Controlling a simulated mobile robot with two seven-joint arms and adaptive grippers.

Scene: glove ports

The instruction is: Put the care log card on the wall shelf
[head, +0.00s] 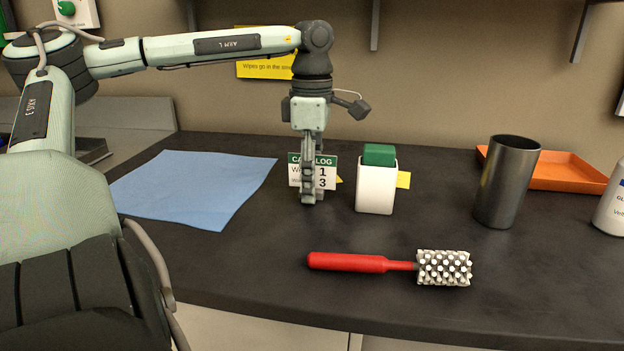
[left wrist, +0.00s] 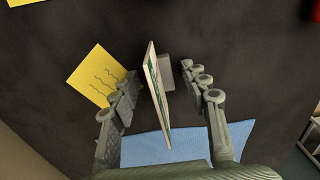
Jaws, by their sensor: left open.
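The care log card (head: 325,171), white with a green header and the numbers 1 and 3, stands upright on the dark counter. My left gripper (head: 309,190) points down in front of it and hides its middle. In the left wrist view the card (left wrist: 156,95) is seen nearly edge-on between the two open fingers (left wrist: 165,85), with a gap on both sides. A small grey block (left wrist: 165,73) is beside the card there. The wall shelf's board is not clearly in view; dark brackets (head: 375,25) show on the wall at the top. My right gripper is not in view.
A white box with a green top (head: 376,188) stands close right of the card. A red-handled brush (head: 390,264) lies in front. A dark metal cup (head: 507,182) and orange tray (head: 560,172) are to the right. A blue cloth (head: 195,188) lies flat at left.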

